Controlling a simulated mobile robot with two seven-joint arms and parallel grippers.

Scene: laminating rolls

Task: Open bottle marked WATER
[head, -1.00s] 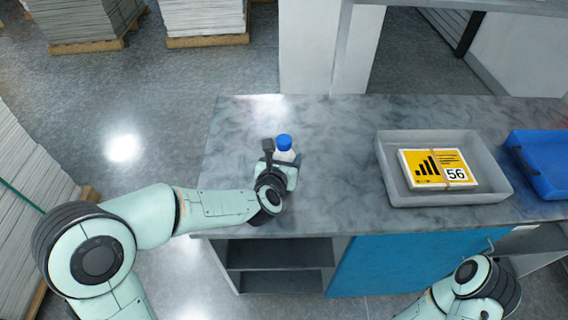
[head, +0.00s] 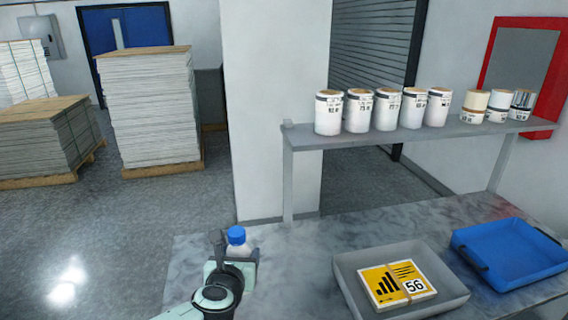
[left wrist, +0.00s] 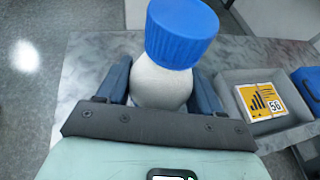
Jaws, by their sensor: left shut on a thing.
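A white bottle with a blue cap (head: 237,236) stands at the left end of the grey marbled counter. The cap is on the bottle. In the left wrist view the blue cap (left wrist: 181,33) sits above the white bottle body (left wrist: 160,84). My left gripper (head: 236,262) is shut around the bottle body below the cap; its two fingers (left wrist: 160,88) flank the bottle on both sides. No label text is readable on the bottle, as the gripper hides its lower part. My right gripper is not in view.
A grey tray (head: 345,275) holds a yellow and white pack marked 56 (head: 395,284). A blue tray (head: 510,262) stands to its right. A shelf (head: 400,134) with several white rolls (head: 358,112) runs above the counter's back. Pallets of stacked sheets (head: 150,100) stand on the floor behind.

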